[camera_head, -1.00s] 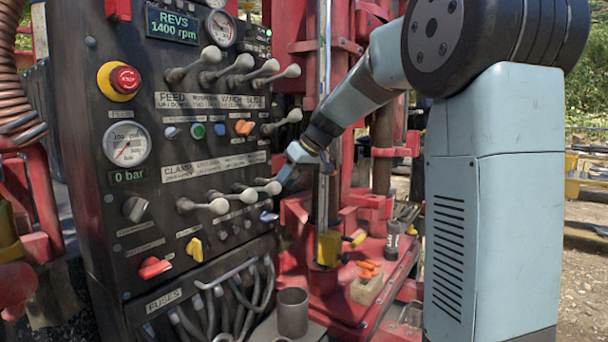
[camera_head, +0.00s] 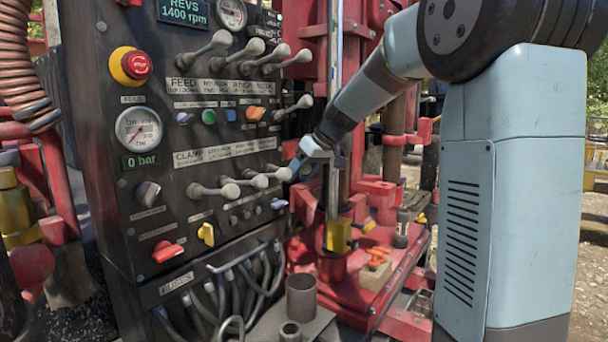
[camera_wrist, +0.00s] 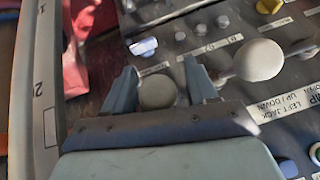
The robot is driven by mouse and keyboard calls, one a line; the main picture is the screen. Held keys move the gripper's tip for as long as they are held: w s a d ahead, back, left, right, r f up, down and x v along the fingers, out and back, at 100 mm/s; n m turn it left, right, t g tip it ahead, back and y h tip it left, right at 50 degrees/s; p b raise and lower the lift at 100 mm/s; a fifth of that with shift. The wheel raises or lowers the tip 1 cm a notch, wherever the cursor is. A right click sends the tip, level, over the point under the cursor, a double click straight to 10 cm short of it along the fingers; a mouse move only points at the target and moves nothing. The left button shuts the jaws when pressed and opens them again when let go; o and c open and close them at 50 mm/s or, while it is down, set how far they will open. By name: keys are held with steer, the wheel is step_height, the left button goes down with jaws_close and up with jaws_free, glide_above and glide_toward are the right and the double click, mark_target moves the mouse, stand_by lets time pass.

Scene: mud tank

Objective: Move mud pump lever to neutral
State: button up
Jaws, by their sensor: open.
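The black control panel (camera_head: 110,225) carries a top row of several grey ball-ended levers (camera_head: 282,50), a single lever (camera_head: 305,101) under its right end, and a lower row of three (camera_head: 229,190). No mud pump label is readable, so I cannot tell which lever is the mud pump's. My gripper (camera_head: 297,168) is at the right end of the lower row, beside the rightmost knob (camera_head: 284,174). In the wrist view my gripper (camera_wrist: 160,85) has its fingers apart on either side of a grey knob (camera_wrist: 158,92). Contact cannot be made out.
A larger-looking knob (camera_wrist: 259,60) stands close right of my fingers in the wrist view, near a "LEFT JACK" label (camera_wrist: 276,100). A red emergency stop (camera_head: 137,64) is at the panel's upper left. A steel cup (camera_head: 301,297) stands below. Red rig machinery (camera_head: 375,190) is right of the panel.

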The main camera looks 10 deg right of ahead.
steer(key=v, duration=1.3)
steer(key=shift+s+d+r, duration=0.15)
steer(key=shift+d+r, duration=0.05)
steer(key=shift+r, duration=0.05)
steer(key=s+f+m+h, duration=0.2)
steer(key=s+f, duration=0.3)
steer(key=s, duration=0.5)
steer(key=s+f+m+h, duration=0.1)
steer(key=s+f+m, duration=0.1)
steer(key=s+f, duration=0.4)
steer(key=s+f+m+t+h, duration=0.1)
steer(key=s+f, duration=0.4)
steer(key=s, duration=0.8)
steer(key=shift+s+f+m+h, duration=0.3)
steer(key=shift+s+m+h, duration=0.1)
steer(key=shift+m+h, duration=0.4)
stand_by(0.3)
steer(key=shift+c, duration=0.2)
